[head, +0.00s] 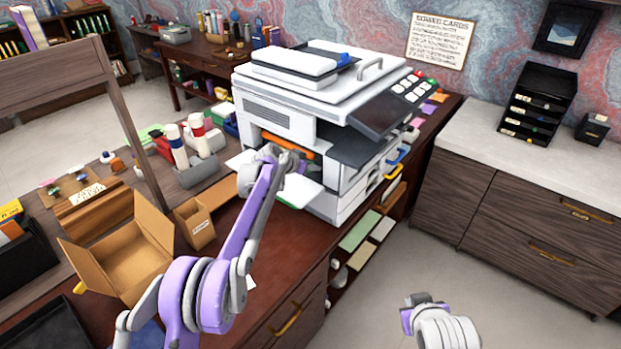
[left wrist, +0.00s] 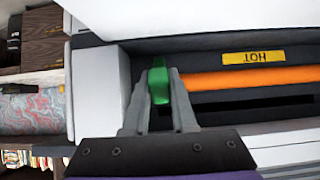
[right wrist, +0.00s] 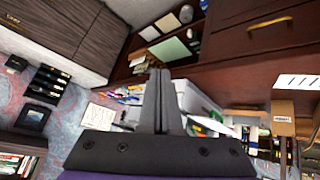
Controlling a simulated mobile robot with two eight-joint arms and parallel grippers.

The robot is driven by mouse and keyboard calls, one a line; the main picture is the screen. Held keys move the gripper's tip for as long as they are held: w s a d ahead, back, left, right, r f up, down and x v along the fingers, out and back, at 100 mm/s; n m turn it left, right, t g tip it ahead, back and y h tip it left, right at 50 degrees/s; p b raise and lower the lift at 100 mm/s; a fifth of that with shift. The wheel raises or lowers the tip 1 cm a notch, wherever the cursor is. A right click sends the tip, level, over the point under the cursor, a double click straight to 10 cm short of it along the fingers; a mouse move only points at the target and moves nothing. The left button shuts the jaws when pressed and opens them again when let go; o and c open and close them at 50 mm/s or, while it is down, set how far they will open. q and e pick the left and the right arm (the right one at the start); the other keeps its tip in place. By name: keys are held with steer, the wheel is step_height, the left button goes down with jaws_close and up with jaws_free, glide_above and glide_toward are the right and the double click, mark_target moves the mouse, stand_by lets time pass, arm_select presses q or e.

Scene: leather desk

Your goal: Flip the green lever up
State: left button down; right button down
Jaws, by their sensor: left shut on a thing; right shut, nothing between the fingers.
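The green lever (left wrist: 159,84) shows in the left wrist view, at the left end of the orange roller (left wrist: 245,79) inside the printer's opening. My left gripper (left wrist: 165,95) is shut on the green lever, with one finger on each side of it. In the head view my left gripper (head: 285,158) reaches into the side opening of the white printer (head: 310,85), and the lever is hidden there. My right gripper (right wrist: 158,100) is shut and empty, over the floor in front of the desk; its arm shows at the lower right of the head view.
A yellow HOT label (left wrist: 254,57) sits just above the orange roller. An open cardboard box (head: 125,260) and a small carton (head: 195,225) stand on the desk left of my left arm. White bottles (head: 176,145) stand behind. The floor at right is clear.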

arm_select(q)
steer(key=shift+r, duration=0.1)
steer(key=shift+w, duration=0.1)
arm_select(e)
steer(key=w+a+r+n+t+y, duration=0.1)
steer(key=w+r+n+t, duration=0.25)
steer(key=w, duration=0.55)
steer(key=w+a+r+n+t+y, duration=0.1)
steer(key=w+a+r+n+t, duration=0.15)
steer(key=w+n, duration=0.45)
steer(key=w+a+r+n+t, duration=0.1)
steer(key=w+r+n+t, duration=0.2)
steer(key=w, duration=0.8)
steer(key=w+a+f+n+y, duration=0.3)
steer(key=w+a+n+y, duration=0.35)
steer(key=a+n, duration=0.2)
steer(key=n+g+y, duration=0.3)
steer(key=n+y, duration=0.3)
steer(key=n, duration=0.4)
glide_toward(310, 189)
step_height(310, 189, up, 3)
steer(key=x, duration=1)
steer(key=shift+w+r, duration=0.1)
steer(key=shift+r, duration=0.1)
